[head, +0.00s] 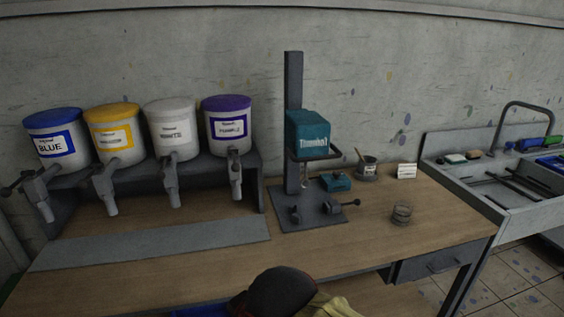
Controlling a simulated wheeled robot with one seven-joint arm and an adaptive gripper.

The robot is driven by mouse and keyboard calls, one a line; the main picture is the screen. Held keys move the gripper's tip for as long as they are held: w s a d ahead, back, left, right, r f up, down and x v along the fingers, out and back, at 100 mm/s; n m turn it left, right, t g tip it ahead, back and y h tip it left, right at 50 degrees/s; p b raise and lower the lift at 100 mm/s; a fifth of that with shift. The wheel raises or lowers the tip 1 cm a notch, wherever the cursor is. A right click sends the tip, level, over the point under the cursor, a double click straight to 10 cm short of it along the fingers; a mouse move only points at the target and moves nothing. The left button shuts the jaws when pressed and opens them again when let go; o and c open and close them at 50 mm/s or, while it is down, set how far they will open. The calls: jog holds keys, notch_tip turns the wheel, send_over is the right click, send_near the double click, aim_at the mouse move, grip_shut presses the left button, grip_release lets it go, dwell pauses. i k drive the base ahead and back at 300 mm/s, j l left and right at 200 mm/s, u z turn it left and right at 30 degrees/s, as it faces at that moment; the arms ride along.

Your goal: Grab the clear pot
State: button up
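A small clear pot (402,213) stands upright on the wooden workbench (350,245), near its right part. It looks see-through and empty, and nothing touches it. My gripper is not in view.
Four lidded paint tubs with taps, such as the blue-lidded one (54,135), stand on a grey rack at left. A mixing stand (293,130) with a teal head is left of the pot. Behind the pot are a grey cup (367,171) and white card (407,171). A sink (505,185) is at right.

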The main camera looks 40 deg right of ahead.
aim_at(402, 214)
jog(key=z, duration=2.3)
jog(key=i+j, duration=0.2)
jog(key=j, duration=0.2)
jog(key=i+j+z, duration=0.1)
jog(key=z, duration=0.25)
jog(key=j+z, duration=0.4)
jog(key=i+j+z, duration=0.1)
jog(key=z, duration=0.7)
